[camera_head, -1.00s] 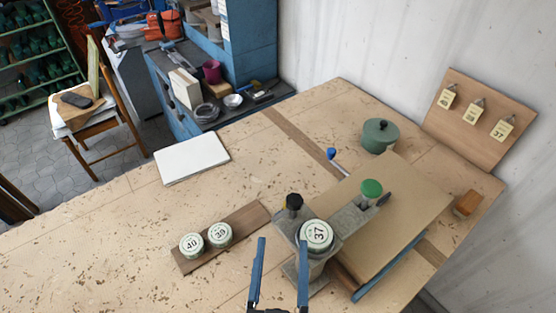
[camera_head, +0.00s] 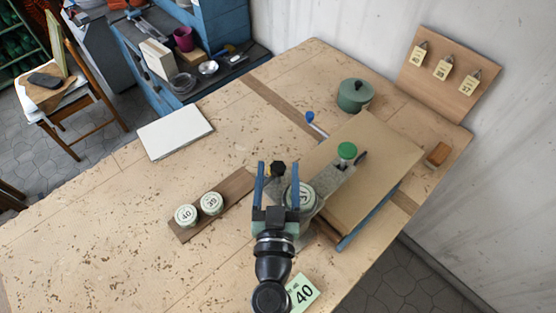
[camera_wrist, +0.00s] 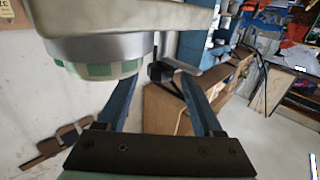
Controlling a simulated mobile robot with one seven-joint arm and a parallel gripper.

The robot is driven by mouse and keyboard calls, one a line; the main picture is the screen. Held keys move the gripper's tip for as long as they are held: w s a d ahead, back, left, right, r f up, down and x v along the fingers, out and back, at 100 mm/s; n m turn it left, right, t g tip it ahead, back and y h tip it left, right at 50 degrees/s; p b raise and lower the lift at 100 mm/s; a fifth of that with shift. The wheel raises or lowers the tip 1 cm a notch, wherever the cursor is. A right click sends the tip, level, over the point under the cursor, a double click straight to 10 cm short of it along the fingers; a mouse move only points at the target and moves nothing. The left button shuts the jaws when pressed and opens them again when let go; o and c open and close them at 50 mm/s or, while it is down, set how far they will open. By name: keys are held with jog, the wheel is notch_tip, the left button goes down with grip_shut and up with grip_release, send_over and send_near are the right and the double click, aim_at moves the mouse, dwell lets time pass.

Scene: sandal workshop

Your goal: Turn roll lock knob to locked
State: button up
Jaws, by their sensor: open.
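A black lobed knob (camera_head: 278,168) stands on the left side of the grey press-like device (camera_head: 337,178); I take it for the roll lock knob. In the wrist view, the black knob (camera_wrist: 160,71) shows beyond and between my fingertips. My gripper (camera_head: 278,172) is open, its blue fingers to either side of the knob in the picture. Whether they touch it I cannot tell. The round disc marked 37 (camera_head: 303,194) sits on the device right of my gripper, partly hidden by it. Its checked green-and-white rim (camera_wrist: 100,68) looms close at the wrist view's upper left.
A green-topped knob (camera_head: 347,150) and blue-tipped lever (camera_head: 310,117) stand to the right and behind. Tins 40 and 39 sit on a wooden strip (camera_head: 236,187) at left. A green pot (camera_head: 355,95) stands behind. The left tabletop (camera_head: 90,225) is clear.

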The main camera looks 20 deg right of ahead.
jog(key=shift+x, duration=1.05)
grip_shut()
